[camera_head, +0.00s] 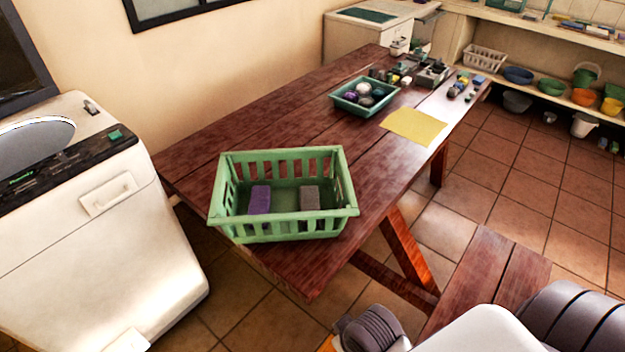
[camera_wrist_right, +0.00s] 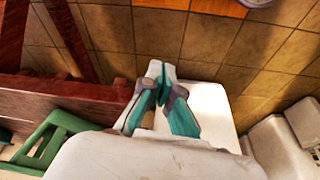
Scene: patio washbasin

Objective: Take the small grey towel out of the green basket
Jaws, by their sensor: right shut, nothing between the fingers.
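The green basket (camera_head: 283,228) stands upright on the near end of the wooden table in the head view. The small grey towel (camera_head: 309,197) lies folded inside it, in the right half. A folded purple cloth (camera_head: 260,199) lies to its left in the same basket. In the right wrist view, my right gripper (camera_wrist_right: 161,75) has its teal fingers together and holds nothing. It is apart from the basket, over the tiled floor beside the wood. A green slatted piece at lower left, which looks like the basket (camera_wrist_right: 50,135), shows partly. My left gripper is not in view.
The wooden table (camera_head: 290,125) also bears a small teal tray (camera_head: 345,104) with round items, a yellow cloth (camera_head: 414,127) and several small items at its far end. A white washing machine (camera_head: 110,215) stands left. A wooden bench (camera_head: 497,262) is at lower right.

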